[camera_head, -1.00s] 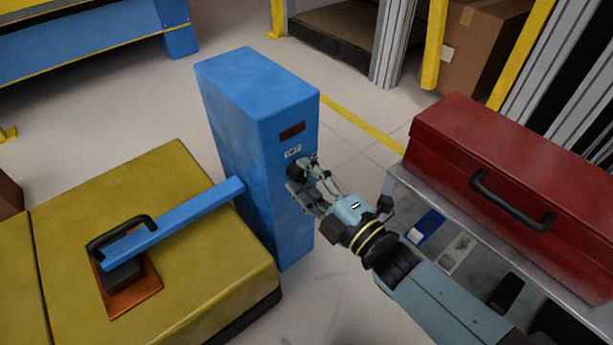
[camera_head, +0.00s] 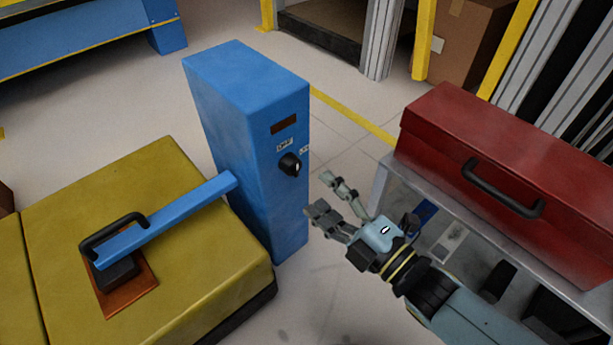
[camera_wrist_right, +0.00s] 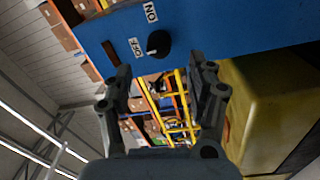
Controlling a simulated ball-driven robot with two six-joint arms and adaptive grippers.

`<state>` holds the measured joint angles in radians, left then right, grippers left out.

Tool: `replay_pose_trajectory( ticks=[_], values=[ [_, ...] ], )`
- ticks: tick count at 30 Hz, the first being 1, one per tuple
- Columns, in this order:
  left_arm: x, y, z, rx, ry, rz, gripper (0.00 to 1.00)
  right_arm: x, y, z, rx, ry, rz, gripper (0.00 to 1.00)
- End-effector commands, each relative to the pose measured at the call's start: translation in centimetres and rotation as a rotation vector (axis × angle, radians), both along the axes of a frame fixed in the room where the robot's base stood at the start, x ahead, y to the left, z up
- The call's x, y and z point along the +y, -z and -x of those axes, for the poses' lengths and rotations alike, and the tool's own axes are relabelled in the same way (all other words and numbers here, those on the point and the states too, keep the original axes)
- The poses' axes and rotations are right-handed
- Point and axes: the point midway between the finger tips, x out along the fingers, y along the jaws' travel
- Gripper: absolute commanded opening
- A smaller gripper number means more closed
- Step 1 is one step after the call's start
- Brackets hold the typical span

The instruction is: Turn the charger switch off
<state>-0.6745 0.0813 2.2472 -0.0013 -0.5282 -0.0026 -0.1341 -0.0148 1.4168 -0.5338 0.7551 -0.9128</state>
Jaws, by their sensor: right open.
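The blue charger box (camera_head: 245,150) stands upright left of centre. Its black round switch knob (camera_head: 290,164) is on the front face, with an OFF label (camera_head: 284,145) above and an ON label (camera_head: 304,149) at upper right. In the right wrist view the knob (camera_wrist_right: 158,43) has a white mark on the side towards the OFF label (camera_wrist_right: 135,47). My right gripper (camera_head: 319,195) is open and empty, right of and below the knob, clear of it. In the wrist view its spread fingers (camera_wrist_right: 160,72) hold nothing. My left gripper is not in view.
A blue bar joins the box to a yellow block (camera_head: 150,220) with a black handle (camera_head: 114,236) at left. A red toolbox (camera_head: 510,170) sits on a metal cart at right. Bare floor lies between box and cart.

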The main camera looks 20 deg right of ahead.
Motion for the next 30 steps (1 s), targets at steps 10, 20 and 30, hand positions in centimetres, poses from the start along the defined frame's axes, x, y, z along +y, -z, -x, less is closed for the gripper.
replay_pose_trajectory(
  ticks=[10,20,30],
  values=[
    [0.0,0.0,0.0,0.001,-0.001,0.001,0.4,-1.6,0.2,4.5,-0.001,-0.001,0.001,0.57],
    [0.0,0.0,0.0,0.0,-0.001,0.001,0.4,-1.7,0.2,4.6,-0.001,0.0,0.001,0.57],
    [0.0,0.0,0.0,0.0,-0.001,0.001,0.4,-1.7,1.1,6.3,0.032,-0.001,0.002,0.57]
  ],
)
